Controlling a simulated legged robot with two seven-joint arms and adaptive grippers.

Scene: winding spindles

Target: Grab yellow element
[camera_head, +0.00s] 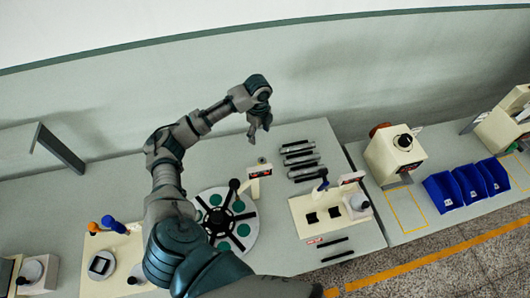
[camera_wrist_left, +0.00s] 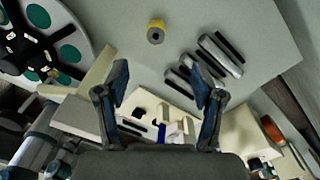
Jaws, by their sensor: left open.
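The yellow element (camera_wrist_left: 155,32) is a small yellow cylinder with a dark centre, standing on the grey table at the top middle of the left wrist view. In the head view a small yellowish piece (camera_head: 262,161), probably the same one, sits just beyond the white wheel. My left gripper (camera_head: 258,138) hangs above the table near that piece. In the left wrist view my left gripper (camera_wrist_left: 158,85) has its two fingers spread with nothing between them, and the yellow element lies past the fingertips, apart from them. My right gripper is not in view.
A white wheel (camera_head: 249,216) with green discs lies left of the yellowish piece. Several grey spindles (camera_head: 300,160) lie right of it. A beige station (camera_head: 297,206) stands at the front right. Blue bins (camera_head: 443,190) and a beige machine (camera_head: 385,155) stand on another table.

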